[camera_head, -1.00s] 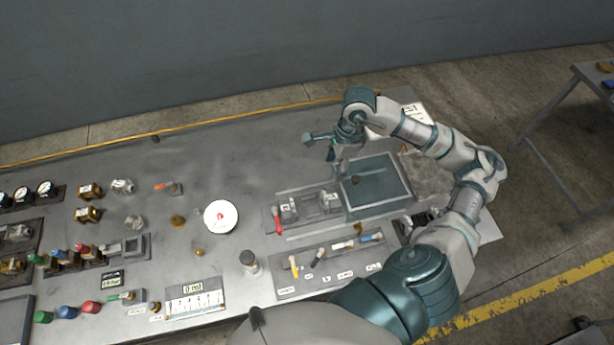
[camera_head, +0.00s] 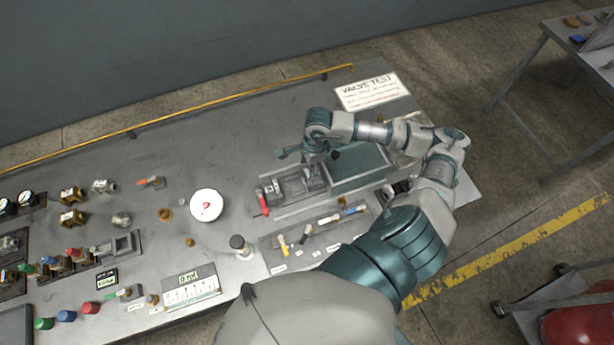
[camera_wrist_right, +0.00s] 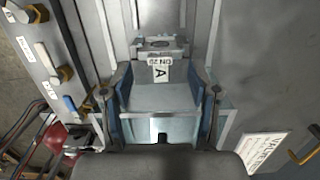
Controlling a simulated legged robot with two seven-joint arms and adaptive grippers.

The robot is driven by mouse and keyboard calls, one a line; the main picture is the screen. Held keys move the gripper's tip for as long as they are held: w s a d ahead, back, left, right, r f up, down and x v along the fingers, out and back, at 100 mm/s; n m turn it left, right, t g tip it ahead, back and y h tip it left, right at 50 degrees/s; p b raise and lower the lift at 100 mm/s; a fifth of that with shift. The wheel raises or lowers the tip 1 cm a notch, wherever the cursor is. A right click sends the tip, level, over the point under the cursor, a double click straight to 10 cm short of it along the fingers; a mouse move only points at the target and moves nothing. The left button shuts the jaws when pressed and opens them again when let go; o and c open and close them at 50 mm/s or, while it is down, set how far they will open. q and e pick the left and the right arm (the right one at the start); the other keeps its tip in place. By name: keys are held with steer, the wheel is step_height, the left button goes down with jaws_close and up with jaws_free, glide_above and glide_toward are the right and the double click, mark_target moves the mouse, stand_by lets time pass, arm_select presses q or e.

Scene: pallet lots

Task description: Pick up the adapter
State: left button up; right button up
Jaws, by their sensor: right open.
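A grey metal block with a white label reading "A" and "DN 20" (camera_wrist_right: 160,70) lies ahead of my right gripper (camera_wrist_right: 160,92) in the right wrist view. I take it for the adapter, but I cannot be sure. The gripper is open, with one finger to each side and nothing visibly gripped. My left gripper is out of view.
A tool board (camera_head: 300,252) lies in front, and a round white dish (camera_head: 207,196) to the left. A "VALVE TEST" sign (camera_head: 370,92) lies at the back. Clear bench lies behind the dish.

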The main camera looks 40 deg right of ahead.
mark_target(308, 172)
steer(key=shift+w+f, duration=0.1)
steer(key=shift+f, duration=1.45)
steer(key=shift+a+r, duration=0.1)
steer(key=shift+a, duration=0.05)
jaws_close()
steer(key=shift+r, duration=0.1)
